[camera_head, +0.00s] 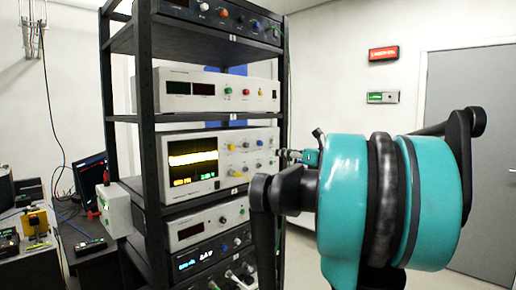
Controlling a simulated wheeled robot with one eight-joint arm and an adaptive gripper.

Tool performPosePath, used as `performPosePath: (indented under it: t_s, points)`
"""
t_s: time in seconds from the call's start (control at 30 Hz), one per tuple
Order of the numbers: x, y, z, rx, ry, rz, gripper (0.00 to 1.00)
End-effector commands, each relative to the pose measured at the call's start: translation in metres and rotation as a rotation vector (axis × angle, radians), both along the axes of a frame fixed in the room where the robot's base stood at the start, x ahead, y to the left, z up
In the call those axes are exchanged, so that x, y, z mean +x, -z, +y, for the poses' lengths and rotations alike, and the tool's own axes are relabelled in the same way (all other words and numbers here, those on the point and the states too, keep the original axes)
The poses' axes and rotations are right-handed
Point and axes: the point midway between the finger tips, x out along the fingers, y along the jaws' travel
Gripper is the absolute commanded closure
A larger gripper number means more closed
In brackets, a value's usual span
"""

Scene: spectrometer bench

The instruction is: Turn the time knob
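The oscilloscope-like instrument (221,163) sits in the middle of the rack. Its lit screen (192,160) shows a thick yellow-white band with yellow and green readouts below. Several small knobs (245,156) are on its right half. Their labels are too small to read, so I cannot tell which is the time knob. What looks like the tip of my gripper (288,154) shows at the right edge of the rack, level with this instrument. The rest of it is hidden behind my teal arm. I cannot tell whether it is open, shut or touching anything.
The black rack (150,150) holds more instruments, including a white one (219,91) above and a grey one (207,223) below. Its right front post (283,95) stands close to my arm. A cluttered bench (32,262) is at left, a grey door (470,90) at right.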

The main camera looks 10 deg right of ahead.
Motion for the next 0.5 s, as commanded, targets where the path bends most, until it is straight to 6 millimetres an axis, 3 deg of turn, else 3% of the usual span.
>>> performPosePath:
  t_s: [0.17,0.5]
  points:
    - [0.010,-0.007,0.004,0.030,0.003,0.003,0.60]
    - [0.060,-0.006,0.041,0.026,0.000,0.003,0.60]
